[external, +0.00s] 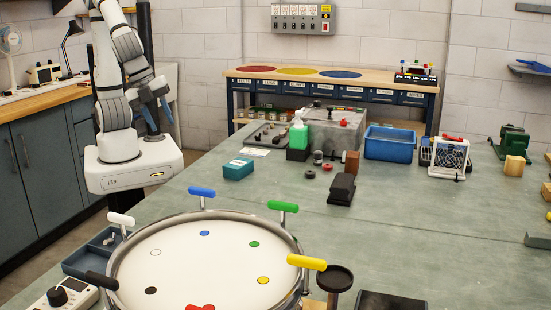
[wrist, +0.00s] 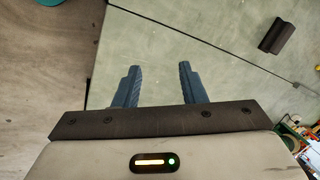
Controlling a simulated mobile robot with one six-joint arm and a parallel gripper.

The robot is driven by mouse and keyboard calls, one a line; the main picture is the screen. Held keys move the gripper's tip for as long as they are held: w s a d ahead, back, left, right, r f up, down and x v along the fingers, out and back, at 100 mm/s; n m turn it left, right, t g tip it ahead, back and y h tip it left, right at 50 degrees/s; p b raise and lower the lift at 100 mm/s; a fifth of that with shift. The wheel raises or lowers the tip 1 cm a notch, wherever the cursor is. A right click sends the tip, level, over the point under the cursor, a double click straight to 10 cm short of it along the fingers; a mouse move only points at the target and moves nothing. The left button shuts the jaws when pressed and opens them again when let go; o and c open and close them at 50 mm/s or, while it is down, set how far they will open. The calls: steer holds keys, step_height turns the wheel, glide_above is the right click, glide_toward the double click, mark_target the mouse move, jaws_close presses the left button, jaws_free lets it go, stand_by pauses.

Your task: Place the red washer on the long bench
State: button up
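A small red ring, which looks like the red washer (external: 327,168), lies flat on the large grey-green table (external: 420,225), in front of the grey metal box. A long wooden-topped bench (external: 355,79) with blue drawers stands against the back wall; red, yellow and blue discs mark its top. My gripper (external: 160,122) is at the left of the external view, beyond the table's left side and far from the washer. In the wrist view my gripper (wrist: 158,85) has its two blue fingers wide apart with nothing between them. The washer is not visible there.
A dark ring (external: 310,175) and a black block (external: 342,188) lie near the washer. A grey metal box (external: 335,130), a green bottle (external: 298,137) and a blue bin (external: 390,143) stand behind. A large drum (external: 200,260) with coloured handles fills the front. The table's centre-right is clear.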

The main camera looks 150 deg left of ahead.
steer(key=s+d+n+h, duration=0.1)
steer(key=s+d, duration=0.1)
steer(key=d, duration=0.1)
steer(key=s+d+n+t+h, duration=0.1)
steer(key=s+d, duration=0.2)
steer(key=d, duration=0.1)
steer(key=s+d+n+h, duration=0.1)
steer(key=s+d, duration=0.1)
steer(key=d, duration=0.2)
steer(key=shift+s+d+h, duration=0.25)
steer(key=shift+s+h, duration=0.1)
steer(key=shift+h, duration=0.05)
steer(key=w+a+m+g+y, duration=0.1)
steer(key=w+a+m+y, duration=0.15)
steer(key=w+a, duration=0.75)
steer(key=m+g+y+b, duration=0.3)
steer(key=m+g+y, duration=0.4)
steer(key=m, duration=0.4)
glide_toward(327, 165)
steer(key=shift+s+n+t+y, duration=0.25)
steer(key=shift+s+t+y, duration=0.1)
steer(key=shift+s+t, duration=0.35)
steer(key=p+x, duration=0.1)
steer(key=x, duration=0.6)
steer(key=shift+a+f, duration=0.25)
steer(key=shift+f, duration=0.1)
steer(key=c, duration=0.7)
